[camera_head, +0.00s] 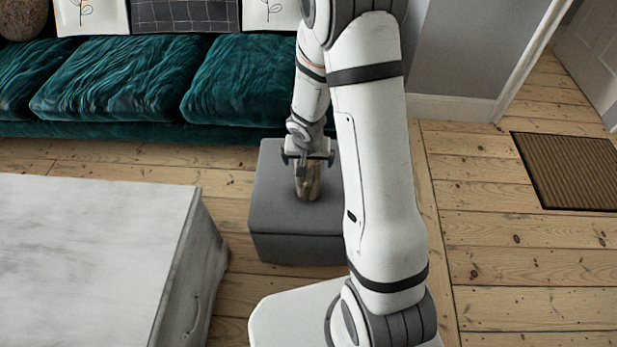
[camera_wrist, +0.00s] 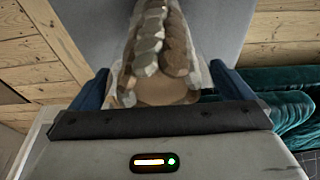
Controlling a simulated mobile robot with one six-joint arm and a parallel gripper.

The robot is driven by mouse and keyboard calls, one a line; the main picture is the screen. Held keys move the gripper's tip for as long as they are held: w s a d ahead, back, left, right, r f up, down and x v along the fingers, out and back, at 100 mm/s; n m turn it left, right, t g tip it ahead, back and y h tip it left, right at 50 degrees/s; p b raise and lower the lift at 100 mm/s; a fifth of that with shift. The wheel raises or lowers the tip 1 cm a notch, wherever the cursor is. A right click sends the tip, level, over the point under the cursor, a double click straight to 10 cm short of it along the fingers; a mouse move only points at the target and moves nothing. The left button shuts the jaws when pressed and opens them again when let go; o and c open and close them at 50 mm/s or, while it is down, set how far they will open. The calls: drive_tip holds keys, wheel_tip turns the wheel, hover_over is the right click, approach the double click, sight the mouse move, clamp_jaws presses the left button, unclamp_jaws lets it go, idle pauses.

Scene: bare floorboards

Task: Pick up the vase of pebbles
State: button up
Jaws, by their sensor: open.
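The vase of pebbles (camera_head: 308,186) is a clear vessel filled with brown and grey stones. It stands on the grey ottoman (camera_head: 285,225) in the head view. In the wrist view the vase (camera_wrist: 160,50) is close up, between the two blue fingers. My gripper (camera_head: 305,160) is right at the vase's upper part in the head view. In the wrist view my gripper (camera_wrist: 160,84) is open, with one finger on each side of the vase. I cannot tell whether the fingers touch it. The vase's top is partly hidden by my gripper in the head view.
A green velvet sofa (camera_head: 125,80) with cushions stands behind the ottoman. A whitish low table (camera_head: 90,250) is at the left, with a floor gap before the ottoman. A brown doormat (camera_head: 570,170) lies at the right on otherwise clear floorboards.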

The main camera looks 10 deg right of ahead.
drive_tip(key=shift+f, duration=0.15)
drive_tip(key=c, duration=1.9)
drive_tip(key=shift+w, duration=0.15)
drive_tip(key=shift+c, duration=0.2)
